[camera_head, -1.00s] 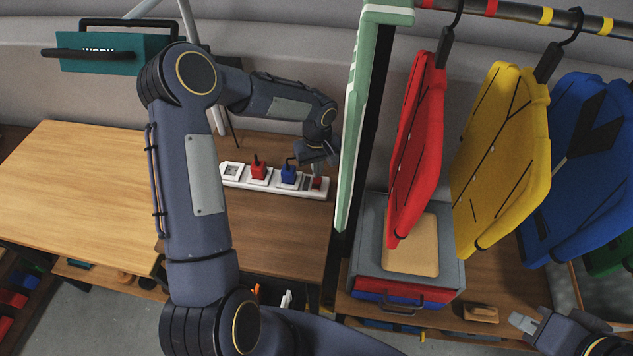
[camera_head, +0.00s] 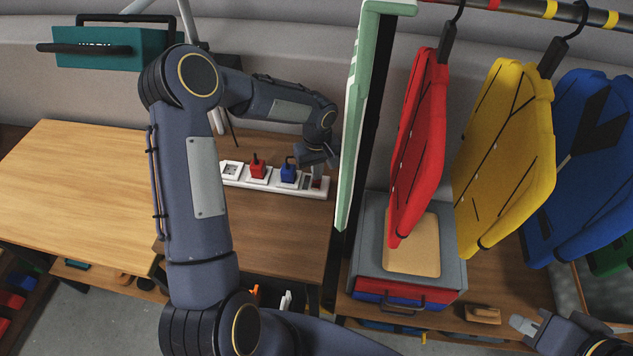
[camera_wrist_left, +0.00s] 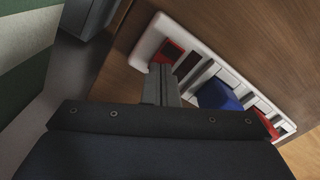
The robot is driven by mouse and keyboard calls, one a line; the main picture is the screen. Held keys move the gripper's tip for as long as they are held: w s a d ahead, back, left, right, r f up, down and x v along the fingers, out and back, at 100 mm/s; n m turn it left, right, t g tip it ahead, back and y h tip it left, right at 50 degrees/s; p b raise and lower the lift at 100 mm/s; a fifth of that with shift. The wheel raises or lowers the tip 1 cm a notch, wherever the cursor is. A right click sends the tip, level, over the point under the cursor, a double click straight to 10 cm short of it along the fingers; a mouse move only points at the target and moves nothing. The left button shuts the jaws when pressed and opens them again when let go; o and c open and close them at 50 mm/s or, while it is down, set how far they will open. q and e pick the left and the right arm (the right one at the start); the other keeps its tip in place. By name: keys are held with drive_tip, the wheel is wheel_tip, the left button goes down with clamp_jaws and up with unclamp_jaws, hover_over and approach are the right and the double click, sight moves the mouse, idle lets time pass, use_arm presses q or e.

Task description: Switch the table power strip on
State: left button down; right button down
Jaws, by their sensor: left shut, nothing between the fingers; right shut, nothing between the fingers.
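The white power strip (camera_head: 274,183) lies on the brown table. It carries a red plug (camera_head: 258,169) and a blue plug (camera_head: 288,171), with an empty socket at its left end. A red switch (camera_head: 316,183) is at its right end. My left gripper (camera_head: 321,165) is shut and empty, pointing down at the switch end and partly covering it. In the left wrist view the shut fingers (camera_wrist_left: 160,84) are beside the red switch (camera_wrist_left: 172,52); I cannot tell if they touch it. My right gripper (camera_head: 522,322) is shut and empty at the lower right.
A green-white panel (camera_head: 362,110) stands just right of the strip, close to my left gripper. Red (camera_head: 418,150), yellow (camera_head: 505,155) and blue (camera_head: 583,165) pieces hang from a rail. A grey box (camera_head: 370,245) is below them. The light wooden table (camera_head: 80,190) is clear.

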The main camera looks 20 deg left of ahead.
use_arm(q)
drive_tip(key=shift+f, duration=0.15)
drive_tip(key=shift+r+p, duration=1.5)
drive_tip(key=shift+r, duration=2.05)
